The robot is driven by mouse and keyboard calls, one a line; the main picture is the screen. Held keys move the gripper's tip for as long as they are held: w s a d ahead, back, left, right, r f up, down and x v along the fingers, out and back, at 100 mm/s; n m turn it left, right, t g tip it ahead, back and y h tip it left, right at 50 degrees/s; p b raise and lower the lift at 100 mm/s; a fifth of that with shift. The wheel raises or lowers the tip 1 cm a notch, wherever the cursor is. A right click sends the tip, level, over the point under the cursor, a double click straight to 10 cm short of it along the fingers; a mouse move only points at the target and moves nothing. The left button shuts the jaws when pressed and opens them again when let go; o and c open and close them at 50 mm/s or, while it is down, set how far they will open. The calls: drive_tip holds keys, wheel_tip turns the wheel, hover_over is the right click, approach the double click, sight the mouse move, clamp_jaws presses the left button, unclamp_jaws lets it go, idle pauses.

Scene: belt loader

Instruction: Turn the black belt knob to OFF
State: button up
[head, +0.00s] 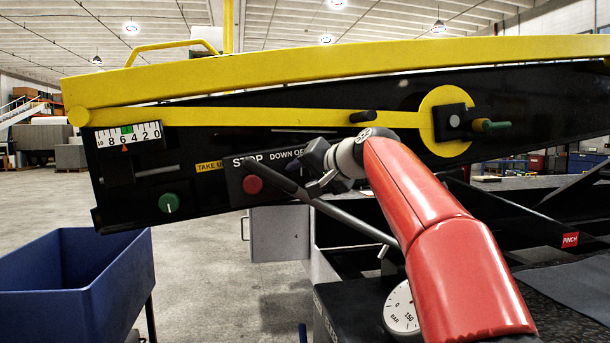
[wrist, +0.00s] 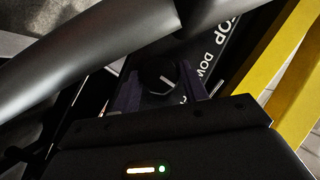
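The black belt knob (wrist: 158,76) shows in the wrist view as a round dark knob with a white pointer line. It sits on the black panel close to the lettering, of which "OP" and "DOW" can be read. My gripper (wrist: 160,88) has its two dark fingers apart, one on each side of the knob in that view; I cannot tell whether they touch it. In the head view my gripper (head: 317,158) is at the panel by the "DOWN OF" lettering and hides the knob. The end of the OFF label is covered there.
A grey bar (head: 345,219) slants across below my gripper; a thick grey bar (wrist: 80,60) crosses close in the wrist view. A red button (head: 253,184) and a green knob (head: 169,203) are left on the panel. A blue bin (head: 60,280) stands lower left.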

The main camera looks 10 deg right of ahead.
drive_tip(key=c, duration=0.5)
drive_tip(key=shift+r+n+h+p, duration=0.3)
drive_tip(key=shift+n+p, duration=0.1)
drive_tip(key=shift+p, duration=0.2)
drive_tip(key=shift+c, duration=0.2)
drive_tip(key=shift+f, duration=0.2)
drive_tip(key=o, duration=1)
drive_tip(key=shift+c, duration=0.2)
drive_tip(key=shift+s, duration=0.1)
drive_tip(key=b+v, duration=0.1)
drive_tip(key=v, duration=0.6)
drive_tip(key=shift+s+d+r+b, duration=0.1)
drive_tip(key=shift+s+r+b, duration=0.15)
drive_tip(key=shift+s+b, duration=0.1)
